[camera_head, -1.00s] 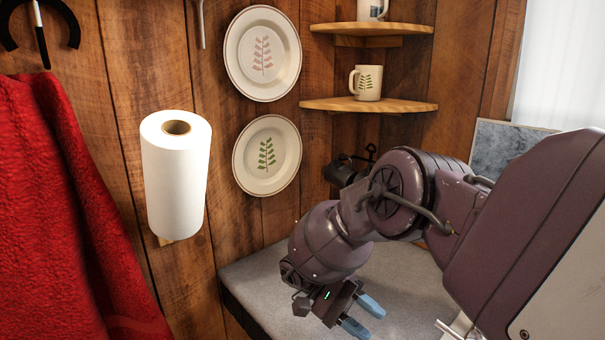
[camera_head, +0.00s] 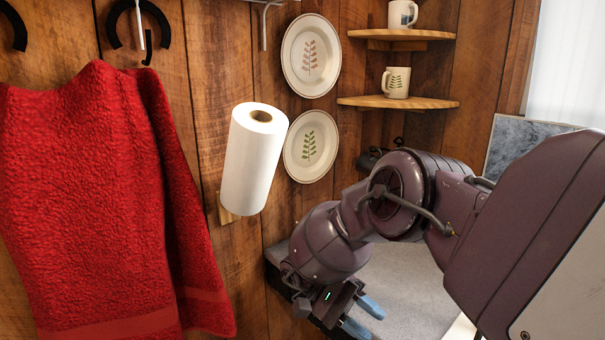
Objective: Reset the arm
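My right arm comes in from the right side of the head view. Its purple-grey links bend down to the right gripper (camera_head: 363,318), low in the picture. Its two light blue fingertips stand apart with nothing between them. The gripper is in front of and above the grey counter top (camera_head: 405,275); I cannot tell the exact height. My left arm and gripper are not in view.
A red towel (camera_head: 110,210) hangs from a hook at left. A paper towel roll (camera_head: 252,160) is on the plank wall. Two plates (camera_head: 311,55) hang beside corner shelves (camera_head: 400,103) with mugs (camera_head: 397,82). A grey panel (camera_head: 510,140) stands behind my arm.

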